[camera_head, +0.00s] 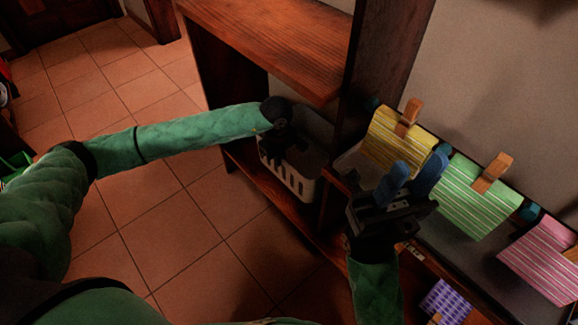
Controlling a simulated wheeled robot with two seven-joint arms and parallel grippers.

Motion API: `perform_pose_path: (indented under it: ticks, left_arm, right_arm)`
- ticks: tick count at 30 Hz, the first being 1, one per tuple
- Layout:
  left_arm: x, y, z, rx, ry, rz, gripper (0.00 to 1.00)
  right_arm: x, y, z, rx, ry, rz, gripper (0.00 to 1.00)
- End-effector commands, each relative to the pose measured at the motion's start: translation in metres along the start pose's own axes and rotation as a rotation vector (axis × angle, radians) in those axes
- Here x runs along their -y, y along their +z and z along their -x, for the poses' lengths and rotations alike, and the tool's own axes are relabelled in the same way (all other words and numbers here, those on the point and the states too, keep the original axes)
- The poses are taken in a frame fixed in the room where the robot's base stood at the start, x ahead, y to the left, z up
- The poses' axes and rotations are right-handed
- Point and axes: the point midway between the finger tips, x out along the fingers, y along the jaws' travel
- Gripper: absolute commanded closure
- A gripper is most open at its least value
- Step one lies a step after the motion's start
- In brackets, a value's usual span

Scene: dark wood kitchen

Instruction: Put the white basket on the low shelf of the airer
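The white basket (299,187), with slots in its wall, is inside the left bay of the dark wood unit, over its low shelf (274,195). I cannot tell whether it rests on the board. My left gripper (287,146) is at the basket's near upper side; its fingertips are hidden, so I cannot tell if it is shut on the rim. My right gripper (411,178) has two blue fingertips set apart, with nothing seen between them. It is in front of the hanging cloths, right of the upright (368,75).
An upper board (275,45) overhangs the basket. A yellow cloth (398,143), green striped cloth (476,200) and pink striped cloth (545,262) hang at the right with wooden pegs (493,173). A purple cloth (445,301) is lower. Tiled floor (190,235) is clear at the left.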

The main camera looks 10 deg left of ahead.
Motion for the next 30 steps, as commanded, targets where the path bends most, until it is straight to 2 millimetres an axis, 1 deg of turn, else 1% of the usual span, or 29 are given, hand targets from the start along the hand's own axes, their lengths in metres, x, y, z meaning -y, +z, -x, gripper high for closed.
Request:
perform_pose_path:
  ticks: [8, 12, 18, 21, 26, 30]
  left_arm:
    - [0.007, -0.046, -0.029, -0.002, -0.001, 0.004, 1.0]
    - [0.01, -0.07, -0.044, -0.001, 0.0, 0.004, 1.0]
    - [0.014, -0.1, -0.062, -0.001, 0.0, 0.003, 1.0]
    - [0.015, -0.109, -0.065, -0.001, 0.001, 0.001, 1.0]
    - [0.015, -0.113, -0.07, -0.001, 0.001, 0.001, 1.0]
    - [0.016, -0.112, -0.085, 0.001, 0.0, 0.001, 1.0]
  right_arm:
    - [0.002, 0.001, 0.007, -0.008, 0.008, -0.024, 0.64]
    - [0.003, 0.002, 0.014, 0.0, -0.001, -0.021, 0.64]
    - [0.004, 0.003, 0.022, 0.012, -0.013, -0.016, 0.64]
    - [0.005, 0.004, 0.024, 0.016, -0.017, -0.014, 0.64]
    - [0.005, 0.004, 0.026, 0.02, -0.02, -0.013, 0.64]
    - [0.006, 0.004, 0.032, 0.023, -0.023, -0.01, 0.64]
